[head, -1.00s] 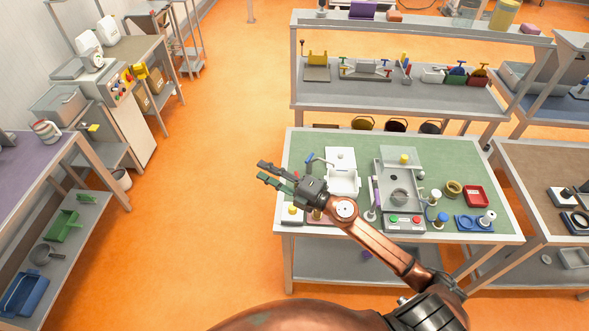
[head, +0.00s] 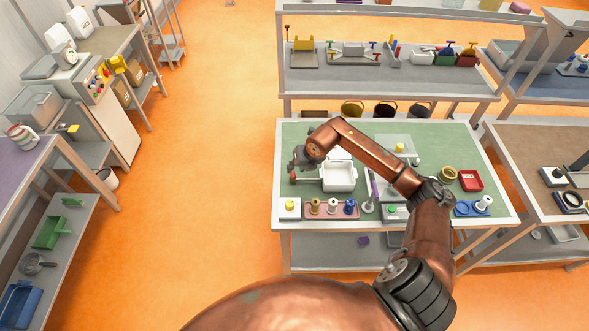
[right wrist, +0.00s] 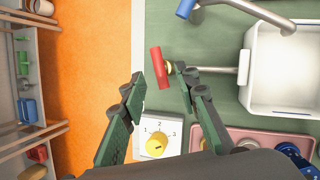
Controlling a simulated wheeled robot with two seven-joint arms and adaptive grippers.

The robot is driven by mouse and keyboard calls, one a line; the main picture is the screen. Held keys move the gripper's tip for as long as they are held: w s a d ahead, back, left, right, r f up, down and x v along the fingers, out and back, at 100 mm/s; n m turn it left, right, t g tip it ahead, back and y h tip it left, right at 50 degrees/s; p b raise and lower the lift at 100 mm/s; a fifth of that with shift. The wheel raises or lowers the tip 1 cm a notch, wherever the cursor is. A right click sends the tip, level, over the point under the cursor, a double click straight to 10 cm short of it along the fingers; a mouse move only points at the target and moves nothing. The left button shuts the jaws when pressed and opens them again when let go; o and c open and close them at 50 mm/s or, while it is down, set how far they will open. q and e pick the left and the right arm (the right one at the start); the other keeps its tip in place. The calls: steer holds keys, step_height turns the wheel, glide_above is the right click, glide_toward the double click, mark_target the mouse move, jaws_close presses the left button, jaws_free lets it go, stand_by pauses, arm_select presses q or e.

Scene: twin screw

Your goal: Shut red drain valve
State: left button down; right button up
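The red drain valve handle (right wrist: 161,68) is a short red bar in the right wrist view. It sits on a brass stem at the end of a grey pipe (right wrist: 215,70) from the white basin (right wrist: 284,70). In the head view the handle (head: 292,176) shows small at the table's left side. My right gripper (right wrist: 160,80) is open, with the red bar between its fingertips in the picture, nearer the right one. I cannot tell whether they touch. In the head view my right gripper (head: 301,163) is partly hidden by its wrist. My left gripper is not in view.
A white box with a yellow dial (right wrist: 157,144) and a pink tray (right wrist: 262,139) with several knobs lie near the table's front edge. The orange floor (head: 200,180) to the left is free.

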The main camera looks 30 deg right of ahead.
mark_target(293, 172)
steer(key=shift+x, duration=1.55)
steer(key=shift+c, duration=0.3)
jaws_close()
